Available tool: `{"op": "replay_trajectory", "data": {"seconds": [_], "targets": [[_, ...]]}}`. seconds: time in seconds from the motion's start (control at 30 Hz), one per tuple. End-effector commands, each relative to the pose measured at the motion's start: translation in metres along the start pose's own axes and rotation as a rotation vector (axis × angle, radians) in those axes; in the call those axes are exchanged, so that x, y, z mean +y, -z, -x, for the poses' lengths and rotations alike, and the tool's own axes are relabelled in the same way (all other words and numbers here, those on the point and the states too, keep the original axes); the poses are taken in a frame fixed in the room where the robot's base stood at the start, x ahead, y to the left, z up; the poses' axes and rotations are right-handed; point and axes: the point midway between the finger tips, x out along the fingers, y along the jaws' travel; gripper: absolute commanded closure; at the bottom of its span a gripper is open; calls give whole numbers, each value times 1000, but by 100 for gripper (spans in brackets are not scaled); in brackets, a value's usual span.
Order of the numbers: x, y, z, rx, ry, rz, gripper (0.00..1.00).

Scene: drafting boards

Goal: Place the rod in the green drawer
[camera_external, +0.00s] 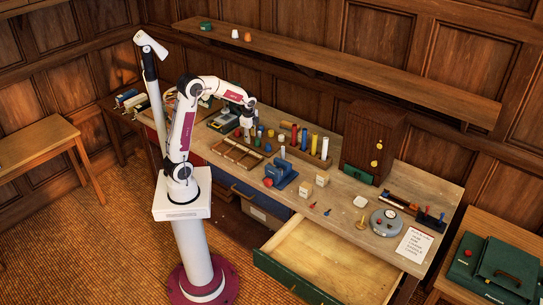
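The green drawer (296,281) is pulled out from the front of the wooden desk at lower right. Its green front faces the viewer and its pale inside looks empty. Several upright coloured cylinders stand in a wooden rack (302,153) on the desk; a pale upright one (282,152) stands just in front of it. I cannot tell which of these is the rod. My gripper (247,134) points down over the back left of the desk, left of the rack and far from the drawer. Its fingers are too small to tell whether they are open or hold anything.
A blue device (281,173) and pale blocks (314,185) stand mid-desk. A dark wooden cabinet (369,139) is at back right, with a round grey device (385,222) before it. A long shelf (340,68) hangs above. The space over the drawer is clear.

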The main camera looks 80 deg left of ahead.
Motion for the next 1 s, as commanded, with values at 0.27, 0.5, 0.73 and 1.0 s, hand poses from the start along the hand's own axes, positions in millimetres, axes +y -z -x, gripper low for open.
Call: {"op": "replay_trajectory", "data": {"seconds": [0.27,0.5,0.73,1.0], "targets": [[-42,-10,-27,-31,21,-307,66],[-73,-10,-37,-56,55,-596,66],[-100,-5,-28,-86,109,-874,66],[-113,-4,-23,-121,133,-1160,66]]}}
